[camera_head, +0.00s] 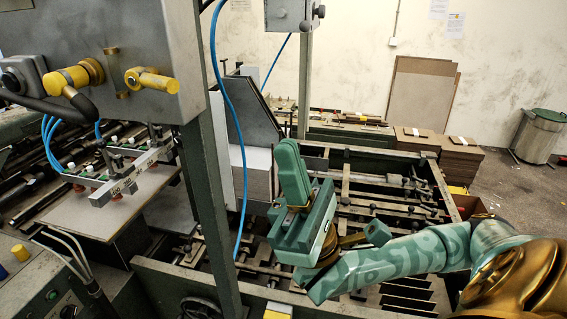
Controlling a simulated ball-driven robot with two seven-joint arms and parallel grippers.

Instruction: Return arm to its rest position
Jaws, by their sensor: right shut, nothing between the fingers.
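My right arm comes in from the lower right, with green patterned links and a bronze joint. Its green gripper (290,150) points upward over the frame of the greyboard feeder (395,165). The fingers are together and hold nothing. The gripper stands in front of the stack of pale boards (255,170) in the picture; I cannot tell how near it is to them. My left gripper is not in view.
A green-grey post (212,200) and a blue hose (242,120) stand left of the gripper. A suction bar (130,175) sits over a board at left. Cardboard stacks (455,155) and a bin (538,137) stand behind at right. Open floor shows at far right.

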